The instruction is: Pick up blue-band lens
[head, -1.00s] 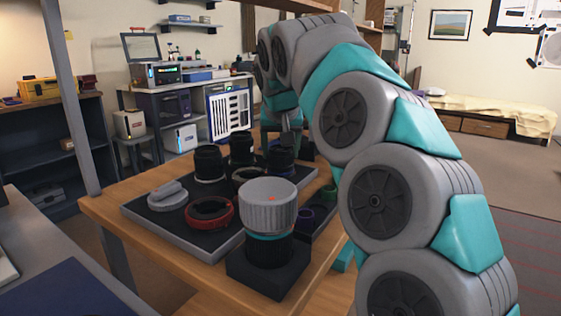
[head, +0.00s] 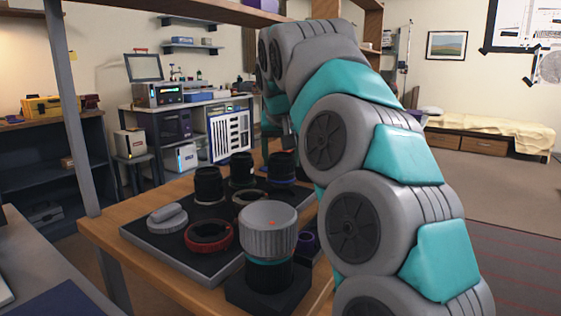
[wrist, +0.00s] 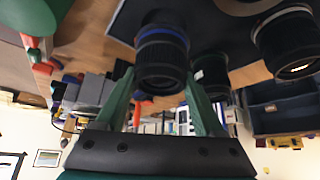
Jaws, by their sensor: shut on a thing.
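The blue-band lens (head: 282,168) is a black cylinder with a blue ring low on it, at the back right of the lens tray (head: 160,237). In the wrist view, which looks upside down, the lens (wrist: 161,62) stands between the two green fingers of my gripper (wrist: 160,88), which is shut on it. Whether its base still touches the tray is hard to tell. In the head view my arm hides most of the fingers.
Black lenses (head: 209,186) (head: 242,170) stand close by on the tray. A red ring (head: 208,236), a grey cap (head: 167,218) and a large silver-topped lens (head: 268,230) on a black block are nearer. A purple ring (head: 307,242) lies at the right.

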